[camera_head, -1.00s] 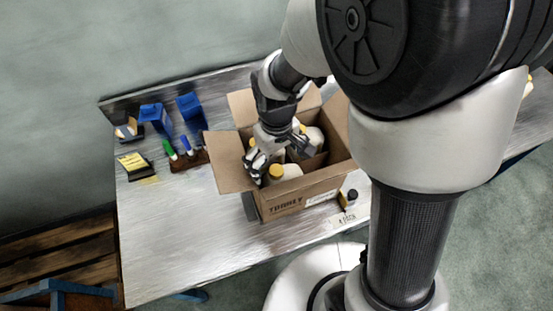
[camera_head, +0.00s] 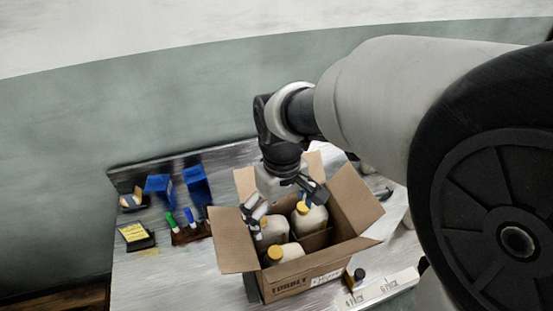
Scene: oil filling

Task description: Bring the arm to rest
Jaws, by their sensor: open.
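My gripper (camera_head: 282,196) is open above the back left part of an open cardboard box (camera_head: 306,283) on the metal table. My arm reaches to it from the right. Several white bottles with yellow caps stand in the box: one at the front (camera_head: 284,252), one at the right (camera_head: 309,218), and one at the left (camera_head: 272,232), partly behind a gripper finger. The fingers appear apart from the bottles, though the exact gap is hard to judge. The gripper's body hides the back of the box.
On the left of the table (camera_head: 170,270) are blue bins (camera_head: 196,186), a marker holder (camera_head: 190,234) and a yellow note pad (camera_head: 133,232). A small dark-capped bottle (camera_head: 359,275) and a label strip (camera_head: 385,288) lie right of the box. The front left table is clear.

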